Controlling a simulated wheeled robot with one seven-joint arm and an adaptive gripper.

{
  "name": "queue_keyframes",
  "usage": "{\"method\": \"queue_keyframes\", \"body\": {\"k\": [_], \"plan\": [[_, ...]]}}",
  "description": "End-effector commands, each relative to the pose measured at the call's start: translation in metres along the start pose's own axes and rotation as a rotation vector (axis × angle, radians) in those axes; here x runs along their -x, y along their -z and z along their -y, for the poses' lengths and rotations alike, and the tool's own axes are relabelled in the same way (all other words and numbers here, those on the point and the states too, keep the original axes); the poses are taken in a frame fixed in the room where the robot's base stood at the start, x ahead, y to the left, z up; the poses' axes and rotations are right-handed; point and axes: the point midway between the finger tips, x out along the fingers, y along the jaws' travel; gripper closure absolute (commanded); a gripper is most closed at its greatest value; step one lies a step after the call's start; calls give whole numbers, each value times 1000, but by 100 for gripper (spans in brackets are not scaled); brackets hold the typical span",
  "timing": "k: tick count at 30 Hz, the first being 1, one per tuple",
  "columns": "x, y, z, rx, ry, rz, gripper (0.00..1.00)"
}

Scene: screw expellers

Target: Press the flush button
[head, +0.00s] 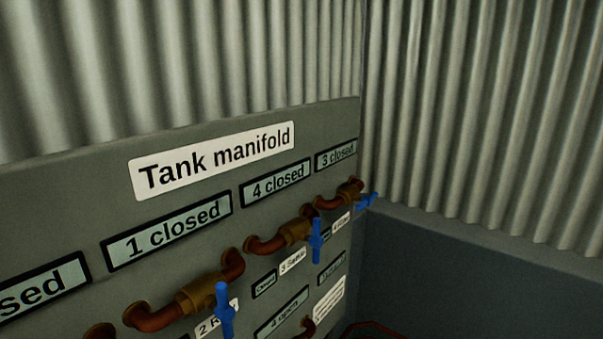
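No flush button can be made out in the head view. A grey panel (90,180) labelled "Tank manifold" (214,160) fills the lower left. It carries display plates reading "1 closed" (167,231), "4 closed" (275,183) and "3 closed" (336,154), and a cut-off one ending in "sed" (42,288). Below them are copper pipes with brass valves and blue handles (224,310), (316,240), (367,201). A lower plate reads "4 open" (283,313). Smaller labels are too small to read fully. My gripper is not in view.
Corrugated metal walls (480,110) meet in a corner behind the panel. A dark blue-grey lower wall (480,280) runs along the right. Red piping (375,328) shows at the bottom edge. The pipes and handles stick out from the panel.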

Motion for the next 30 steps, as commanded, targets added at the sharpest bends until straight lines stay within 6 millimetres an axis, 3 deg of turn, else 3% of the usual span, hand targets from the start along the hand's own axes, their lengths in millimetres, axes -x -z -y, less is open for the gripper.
{"method": "queue_keyframes", "body": {"k": [4,20,30], "plan": [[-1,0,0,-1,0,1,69],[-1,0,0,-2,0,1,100],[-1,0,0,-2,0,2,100]]}}
